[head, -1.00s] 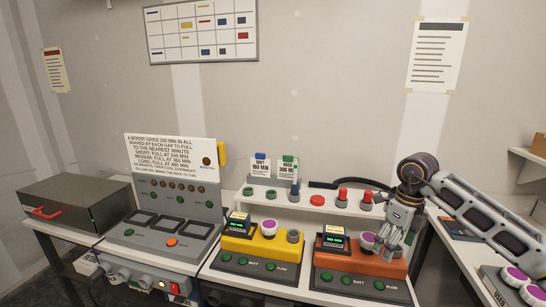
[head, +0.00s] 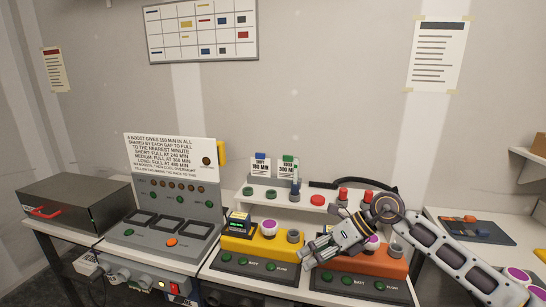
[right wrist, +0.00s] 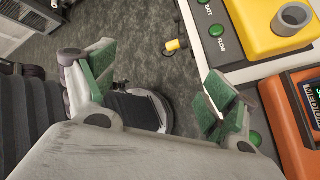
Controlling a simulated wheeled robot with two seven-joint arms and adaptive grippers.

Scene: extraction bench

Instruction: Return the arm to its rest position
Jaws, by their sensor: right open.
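My right gripper (head: 314,252) is open, with nothing between its fingers. In the head view it hangs in front of the gap between the yellow unit (head: 262,243) and the orange unit (head: 385,262), and it hides much of the orange one. In the right wrist view the green-padded fingers (right wrist: 160,92) stand wide apart over the dark floor. The yellow unit (right wrist: 257,25) and orange unit (right wrist: 287,118) show there at the right edge. My right arm comes in from the lower right of the head view. My left gripper is not in view.
A grey console (head: 165,232) and dark box (head: 75,199) stand at the left. A raised white shelf (head: 262,202) behind the units carries buttons and cards. A dark tray (head: 470,231) lies at the right.

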